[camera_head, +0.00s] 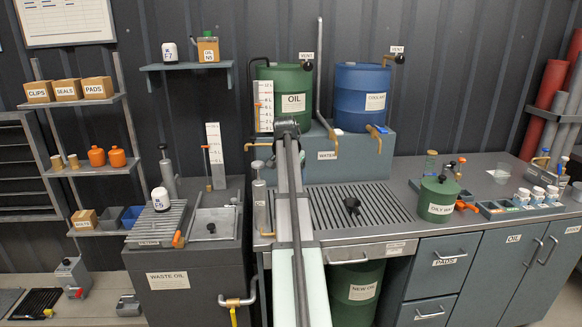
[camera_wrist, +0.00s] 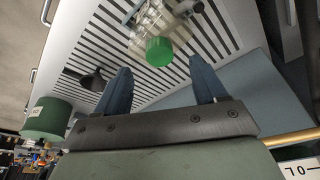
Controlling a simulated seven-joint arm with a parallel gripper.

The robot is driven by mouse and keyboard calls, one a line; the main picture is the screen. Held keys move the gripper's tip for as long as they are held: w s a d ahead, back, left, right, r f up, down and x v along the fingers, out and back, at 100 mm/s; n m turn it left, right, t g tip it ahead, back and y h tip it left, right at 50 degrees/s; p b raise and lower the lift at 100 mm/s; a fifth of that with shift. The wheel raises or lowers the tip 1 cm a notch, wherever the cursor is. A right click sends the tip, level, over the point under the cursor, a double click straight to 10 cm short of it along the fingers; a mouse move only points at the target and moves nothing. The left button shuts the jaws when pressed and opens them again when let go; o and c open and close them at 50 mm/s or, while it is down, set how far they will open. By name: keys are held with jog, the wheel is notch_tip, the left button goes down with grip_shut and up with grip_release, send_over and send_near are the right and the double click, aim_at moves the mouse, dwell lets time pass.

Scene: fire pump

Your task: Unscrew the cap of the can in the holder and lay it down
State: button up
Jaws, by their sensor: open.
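In the wrist view a green cap (camera_wrist: 159,51) sits on a pale, shiny can (camera_wrist: 160,20) near the top of the picture, above the slotted grate. The can is partly cut off by the frame edge, and its holder is not clear. My gripper (camera_wrist: 160,66) is open, with its two blue fingers apart. In the picture the cap appears between the fingertips and a little beyond them; I cannot tell the depth, and no contact shows. In the head view my arm covers the middle, and I cannot make out the can or the gripper there.
The slotted grate (camera_head: 385,222) has a black object (camera_head: 352,203) on it and some free room. A green container (camera_head: 438,198) stands to its right, beside a tray of small bottles (camera_head: 515,208). Green (camera_head: 293,80) and blue drums (camera_head: 361,92) stand behind.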

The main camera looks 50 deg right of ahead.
jog(key=shift+x, duration=2.3)
jog(key=shift+c, duration=0.5)
jog(key=c, duration=1)
jog(key=shift+n+t+y, duration=0.3)
jog(key=shift+n+t, duration=0.3)
jog(key=shift+n, duration=1.7)
jog(key=shift+r, duration=1.6)
jog(key=shift+s+r, duration=0.1)
jog(key=shift+r, duration=1.85)
